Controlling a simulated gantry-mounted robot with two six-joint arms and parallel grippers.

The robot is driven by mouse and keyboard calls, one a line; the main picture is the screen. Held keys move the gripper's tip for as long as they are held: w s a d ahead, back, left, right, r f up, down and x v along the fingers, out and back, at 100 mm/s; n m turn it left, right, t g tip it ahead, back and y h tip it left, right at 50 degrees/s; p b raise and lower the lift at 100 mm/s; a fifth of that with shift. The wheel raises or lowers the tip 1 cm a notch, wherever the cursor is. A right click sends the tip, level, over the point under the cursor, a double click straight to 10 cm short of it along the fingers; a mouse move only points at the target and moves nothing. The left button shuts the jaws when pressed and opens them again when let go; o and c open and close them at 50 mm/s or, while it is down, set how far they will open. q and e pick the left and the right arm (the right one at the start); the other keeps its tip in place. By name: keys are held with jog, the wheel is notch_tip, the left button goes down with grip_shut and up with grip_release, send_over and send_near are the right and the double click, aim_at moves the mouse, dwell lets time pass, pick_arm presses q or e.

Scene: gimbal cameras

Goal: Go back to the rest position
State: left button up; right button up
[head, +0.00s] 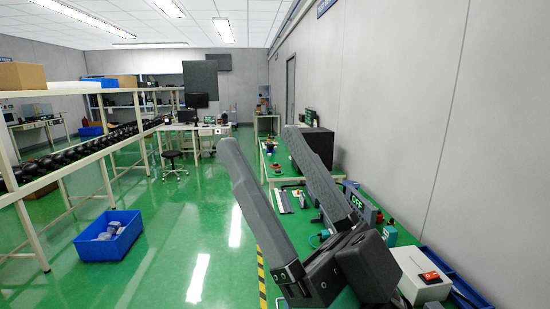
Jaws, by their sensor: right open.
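My right gripper (272,158) shows large in the head view, right of the middle. Its two dark grey fingers point up and spread apart, with nothing between them. It stands in front of the green workbench (378,235) and hides part of it. My left gripper is not in the head view.
Small tools and parts lie on the workbench, with a white box with a red switch (420,273) at its near end. A black box (311,148) stands farther back. At left are a long shelf rack (75,155) and a blue bin (108,238) on the floor.

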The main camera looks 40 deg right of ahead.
notch_tip(320, 180, up, 40)
jog(key=p, duration=3.9)
jog(key=shift+y+p, duration=0.3)
jog(key=shift+p, duration=0.1)
jog(key=shift+f, duration=0.1)
